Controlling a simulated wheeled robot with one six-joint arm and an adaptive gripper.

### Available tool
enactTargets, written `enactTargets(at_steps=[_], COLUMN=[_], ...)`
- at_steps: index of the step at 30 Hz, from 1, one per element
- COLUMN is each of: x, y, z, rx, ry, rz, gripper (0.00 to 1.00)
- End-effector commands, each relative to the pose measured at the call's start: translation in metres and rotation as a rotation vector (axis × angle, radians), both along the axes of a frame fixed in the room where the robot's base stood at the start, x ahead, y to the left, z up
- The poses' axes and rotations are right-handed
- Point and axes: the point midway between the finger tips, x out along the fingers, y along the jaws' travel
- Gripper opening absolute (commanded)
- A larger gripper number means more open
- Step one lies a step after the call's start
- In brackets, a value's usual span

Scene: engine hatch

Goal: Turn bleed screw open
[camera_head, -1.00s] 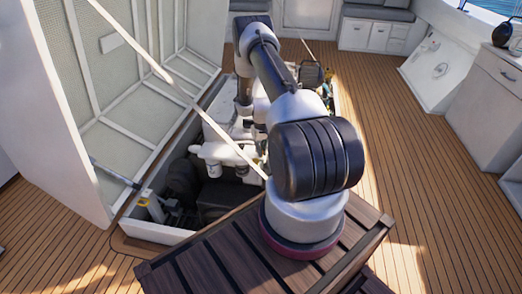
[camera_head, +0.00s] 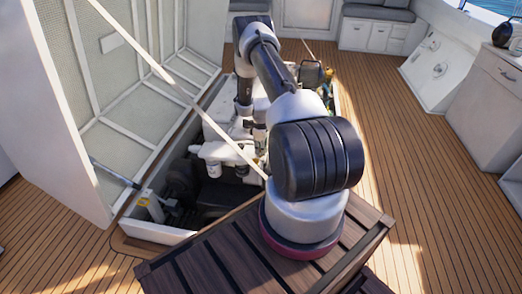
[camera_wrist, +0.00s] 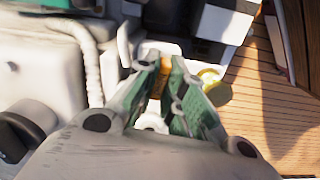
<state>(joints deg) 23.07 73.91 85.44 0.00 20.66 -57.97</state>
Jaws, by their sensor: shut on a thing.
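In the wrist view, my gripper (camera_wrist: 165,68) has its two green-padded fingers drawn close together at the tips. A small orange-brass piece (camera_wrist: 150,77), which looks like the bleed screw, shows at the fingertips, and the gripper is shut on it. Most of it is hidden by the fingers, so its turn angle cannot be read. In the head view, my arm reaches down into the open engine hatch, and the fingertips and screw cannot be made out there.
A pale engine block (camera_wrist: 45,65) with a white hose (camera_wrist: 90,60) lies to the left in the wrist view. The raised hatch lid (camera_head: 110,100) stands left of my arm. Wooden deck (camera_head: 420,160) is clear on the right.

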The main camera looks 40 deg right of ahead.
Motion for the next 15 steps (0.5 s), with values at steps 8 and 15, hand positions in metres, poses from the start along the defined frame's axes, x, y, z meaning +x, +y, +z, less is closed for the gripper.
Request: enactTargets(at_steps=[8,15], x=[0.0005,0.0006], y=[-0.0002,-0.0003], z=[0.0005,0.0005], rx=[-0.001,-0.001], ry=[-0.001,-0.001], rz=[0.106,0.135], gripper=[0.00,0.00])
